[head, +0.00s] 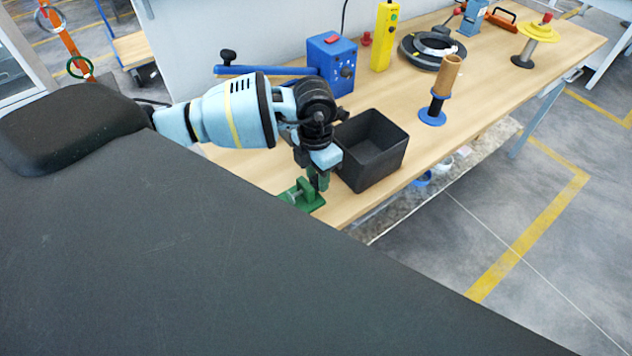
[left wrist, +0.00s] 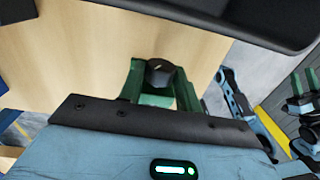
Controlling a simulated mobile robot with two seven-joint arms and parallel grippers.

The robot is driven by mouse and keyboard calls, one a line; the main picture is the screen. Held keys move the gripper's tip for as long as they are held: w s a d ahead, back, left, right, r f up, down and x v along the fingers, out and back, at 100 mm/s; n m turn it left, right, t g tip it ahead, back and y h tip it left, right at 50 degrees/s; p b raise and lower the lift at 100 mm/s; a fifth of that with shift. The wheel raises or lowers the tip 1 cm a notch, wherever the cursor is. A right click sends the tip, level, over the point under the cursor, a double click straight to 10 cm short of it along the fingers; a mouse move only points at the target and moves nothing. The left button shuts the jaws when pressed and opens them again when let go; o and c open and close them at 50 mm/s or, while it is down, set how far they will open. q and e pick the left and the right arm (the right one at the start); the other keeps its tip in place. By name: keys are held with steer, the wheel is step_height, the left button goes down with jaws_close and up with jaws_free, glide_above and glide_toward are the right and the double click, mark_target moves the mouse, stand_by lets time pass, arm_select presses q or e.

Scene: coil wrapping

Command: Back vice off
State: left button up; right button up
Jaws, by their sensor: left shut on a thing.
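The green vice (head: 303,197) sits at the near edge of the wooden bench in the head view, partly hidden by my left gripper. My left gripper (head: 319,184) points down at it from above. In the left wrist view its two green fingers (left wrist: 160,78) stand on either side of a dark knob (left wrist: 160,73) and are shut on it. A green part lies behind the knob, between the fingers. Whether the vice's jaws hold anything is hidden. What looks like my right gripper (left wrist: 303,105) shows small at the right edge of the left wrist view; its jaws are unclear.
A black open bin (head: 372,150) stands close to the right of my left gripper. Behind are a blue box (head: 332,62) and a yellow control box (head: 385,38). A blue-based spool holder (head: 433,112) with a brown roll stands farther right. My dark body fills the foreground.

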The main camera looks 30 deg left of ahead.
stand_by(0.3)
arm_select(q)
steer(key=shift+s+d+y, duration=0.1)
steer(key=shift+d+y, duration=0.05)
steer(key=shift+y, duration=0.35)
steer(key=shift+s+d+t+y, duration=0.1)
steer(key=shift+d+t+y, duration=0.15)
steer(key=shift+t+y, duration=0.4)
steer(key=shift+f+y, duration=0.1)
steer(key=shift+y, duration=0.65)
steer(key=y, duration=0.1)
steer(key=t+y, duration=0.1)
steer(key=y, duration=0.1)
steer(key=shift+s+d+f+t, duration=0.2)
steer(key=shift+d+t, duration=0.05)
steer(key=shift+d, duration=0.15)
